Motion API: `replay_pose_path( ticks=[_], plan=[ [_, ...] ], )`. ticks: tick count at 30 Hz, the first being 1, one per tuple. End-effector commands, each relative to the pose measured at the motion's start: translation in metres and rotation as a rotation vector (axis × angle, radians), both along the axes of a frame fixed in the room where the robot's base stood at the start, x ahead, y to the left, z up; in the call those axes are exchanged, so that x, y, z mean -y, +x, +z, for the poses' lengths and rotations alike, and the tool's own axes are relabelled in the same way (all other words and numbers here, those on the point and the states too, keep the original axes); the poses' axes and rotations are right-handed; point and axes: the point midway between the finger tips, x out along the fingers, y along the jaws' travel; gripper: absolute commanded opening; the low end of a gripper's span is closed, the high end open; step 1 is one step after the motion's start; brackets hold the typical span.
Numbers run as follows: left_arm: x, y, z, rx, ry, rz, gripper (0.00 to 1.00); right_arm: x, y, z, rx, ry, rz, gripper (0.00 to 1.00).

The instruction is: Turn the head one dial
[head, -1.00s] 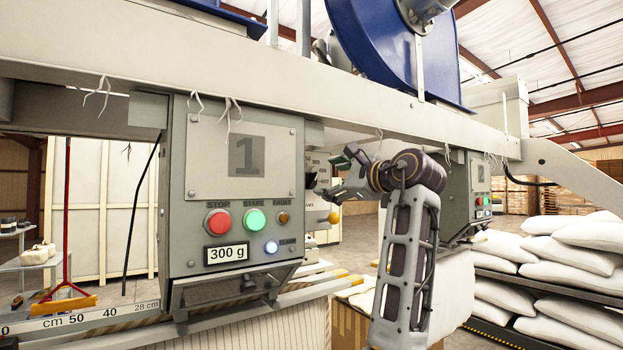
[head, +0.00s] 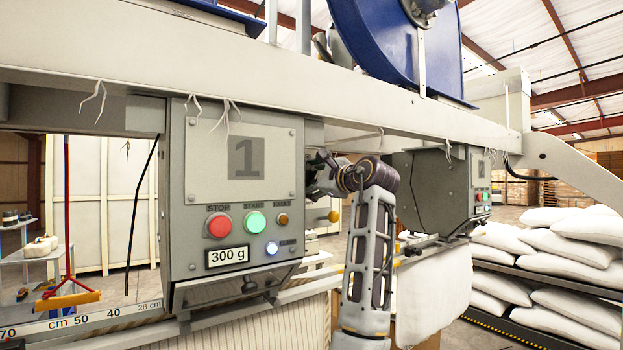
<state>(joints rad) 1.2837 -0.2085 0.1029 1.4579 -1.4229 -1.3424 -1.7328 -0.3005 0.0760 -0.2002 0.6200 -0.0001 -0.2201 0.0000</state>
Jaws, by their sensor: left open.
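The head one box (head: 239,168) is a grey control housing marked 1. Its front has a red STOP button (head: 218,225), a green START button (head: 255,222), a small amber FAULT lamp (head: 283,219), a lit white-blue lamp (head: 272,248) and a display (head: 227,257) reading 300 g. My left gripper (head: 317,172) is at the box's right side face, level with the number plate. It is open, but its fingertips are mostly hidden by the box edge and my wrist. No dial shows clearly there; I cannot tell whether the gripper touches one.
A yellow-orange knob (head: 334,216) sticks out just below my gripper. A long beige beam (head: 300,97) runs above the box. A second grey head (head: 430,190) hangs behind my arm to the right. White sacks (head: 570,240) are stacked on racks at the right.

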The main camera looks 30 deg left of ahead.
Motion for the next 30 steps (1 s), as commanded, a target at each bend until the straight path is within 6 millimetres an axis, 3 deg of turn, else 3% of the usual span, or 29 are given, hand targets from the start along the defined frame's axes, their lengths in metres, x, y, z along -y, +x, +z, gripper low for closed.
replay_pose_path(
  ticks=[5,15,30],
  plan=[
    [0.0,0.0,-0.0004,0.0,0.0,0.0,0.67,0.0002,0.0001,-0.0004,0.0,0.0,0.0,0.4],
    [0.0,-0.0003,-0.0004,0.0,-0.001,0.001,0.23,0.0032,0.0002,-0.0004,0.0,-0.003,0.001,0.4],
    [-0.0004,-0.0007,-0.0012,0.073,-0.033,0.002,0.21,0.006,0.0004,-0.0005,0.0,-0.006,0.001,0.4]
  ],
)
